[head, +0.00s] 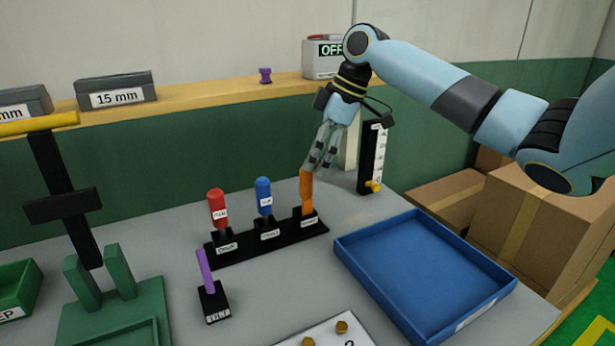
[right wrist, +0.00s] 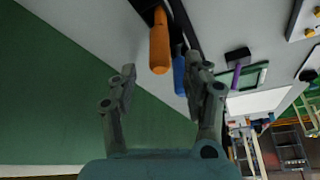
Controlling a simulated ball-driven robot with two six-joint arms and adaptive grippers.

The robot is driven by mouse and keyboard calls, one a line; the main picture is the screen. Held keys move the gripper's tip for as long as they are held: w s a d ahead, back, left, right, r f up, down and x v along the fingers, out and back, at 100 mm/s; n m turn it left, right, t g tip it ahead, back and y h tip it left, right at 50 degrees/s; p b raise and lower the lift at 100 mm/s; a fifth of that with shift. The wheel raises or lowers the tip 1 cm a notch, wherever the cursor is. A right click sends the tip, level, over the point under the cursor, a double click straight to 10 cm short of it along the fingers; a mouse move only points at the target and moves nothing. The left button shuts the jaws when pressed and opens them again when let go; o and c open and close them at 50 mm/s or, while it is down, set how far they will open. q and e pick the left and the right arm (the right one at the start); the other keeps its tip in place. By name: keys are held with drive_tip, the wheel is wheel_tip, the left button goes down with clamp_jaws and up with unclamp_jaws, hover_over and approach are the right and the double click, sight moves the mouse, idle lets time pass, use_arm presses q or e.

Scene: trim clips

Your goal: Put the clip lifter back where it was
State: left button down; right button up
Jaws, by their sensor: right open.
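A black rack (head: 246,246) on the grey table holds a red-handled tool (head: 217,207), a blue-handled tool (head: 263,195) and an orange-handled tool (head: 306,192), all upright. The orange tool stands in the right-hand slot; the rack labels are too small to read surely, so I cannot tell by name which is the clip lifter. My right gripper (head: 319,152) is just above the orange handle, its jaws open and empty. In the right wrist view the orange handle (right wrist: 159,48) lies beyond the gap between the spread fingers (right wrist: 163,88). My left gripper is out of view.
A purple stick in a black block (head: 213,300) stands in front of the rack. A blue tray (head: 480,302) is on the right, a black upright gauge (head: 367,160) behind. A green stand (head: 90,300) is at left, cardboard boxes (head: 535,230) at far right.

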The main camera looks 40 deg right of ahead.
drive_tip(key=v, duration=0.5)
drive_tip(key=shift+s+r, duration=0.1)
drive_tip(key=shift+r, duration=0.3)
drive_tip(key=shift+f, duration=0.1)
